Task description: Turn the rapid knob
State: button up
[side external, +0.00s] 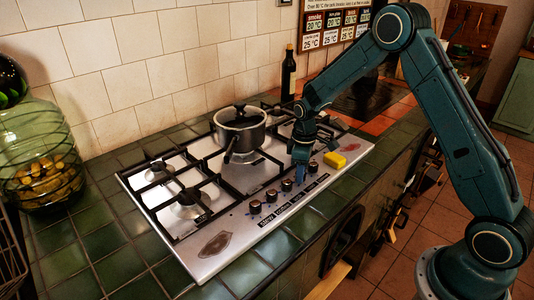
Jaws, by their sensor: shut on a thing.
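The steel hob (223,238) has a row of black knobs along its front strip, with dark labels in front of them too small to read surely. Knobs at the near left (255,207), in the middle (271,196) and beside my gripper (287,185) show clear, and another (312,168) shows just past it. My gripper (300,180) points down at the strip and is shut on a knob, which I take to be the rapid knob. The fingers hide most of that knob, so its turn angle cannot be seen.
A bottle (289,76) stands by the wall. A glass jar (40,165) stands at left on green tiles.

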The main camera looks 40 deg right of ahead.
jog(key=m, duration=0.6)
jog(key=shift+r, duration=0.1)
jog(key=m, duration=0.7)
jog(key=shift+m, duration=0.3)
jog(key=o, duration=1)
notch_tip(320, 180, up, 14)
jog(key=shift+f, duration=0.1)
dwell(0.3)
